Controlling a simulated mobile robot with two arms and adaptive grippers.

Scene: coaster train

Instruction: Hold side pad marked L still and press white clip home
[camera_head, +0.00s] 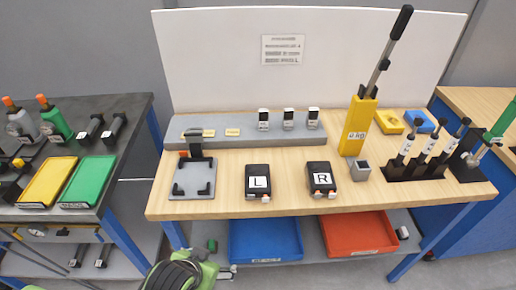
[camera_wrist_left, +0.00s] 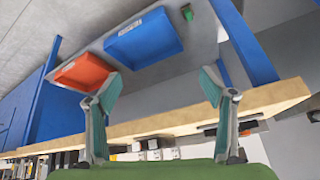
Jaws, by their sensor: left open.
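The side pad marked L (camera_head: 258,182) is a black block with a white label, lying on the wooden table left of the pad marked R (camera_head: 321,178). Small pale and reddish pieces show at the front edge of each. Several white clips (camera_head: 263,119) stand in a row on the grey ledge (camera_head: 245,130) behind the pads. My left gripper (camera_head: 228,272) is low in front of the table, apart from the pads. In the left wrist view its fingers (camera_wrist_left: 158,85) are spread, with nothing between them. My right gripper is not in view.
A grey fixture plate (camera_head: 193,180) lies left of pad L. A yellow lever press (camera_head: 357,125) and a rack of tools (camera_head: 430,165) stand to the right. Blue (camera_head: 265,240) and red (camera_head: 357,233) bins sit on the lower shelf. Bare wood surrounds the pads.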

